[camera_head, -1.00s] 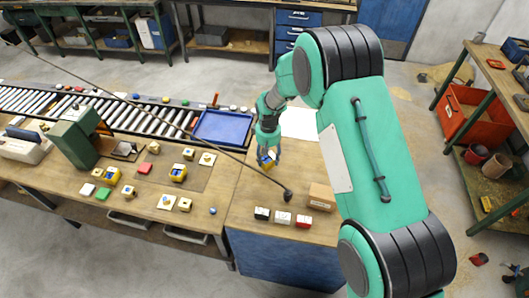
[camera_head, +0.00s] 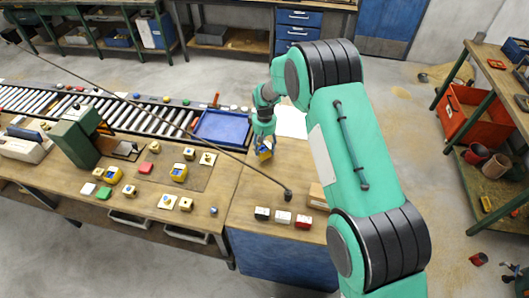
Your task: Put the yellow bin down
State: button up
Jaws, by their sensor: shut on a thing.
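My gripper (camera_head: 264,146) points down over the right-hand wooden bench (camera_head: 245,190), right of the blue tray. It is shut on the small yellow bin (camera_head: 265,155), which shows as a yellow shape with some blue at its side. The fingers partly hide the bin. The bin looks tilted. I cannot tell from this view whether it touches the bench top or hangs just above it.
The blue tray (camera_head: 222,127) lies to the left by the roller conveyor (camera_head: 160,120), a white sheet (camera_head: 291,122) to the right. Black, white and red small boxes (camera_head: 283,217) and a cardboard box (camera_head: 317,196) stand nearer. A thin dark rod ends at a knob (camera_head: 288,195).

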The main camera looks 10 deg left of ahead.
jog(key=shift+f, duration=1.7)
jog(key=shift+f, duration=0.2)
jog(key=o, duration=1.2)
jog(key=shift+r, duration=0.15)
notch_tip(320, 180, up, 12)
jog(key=shift+r, duration=0.1)
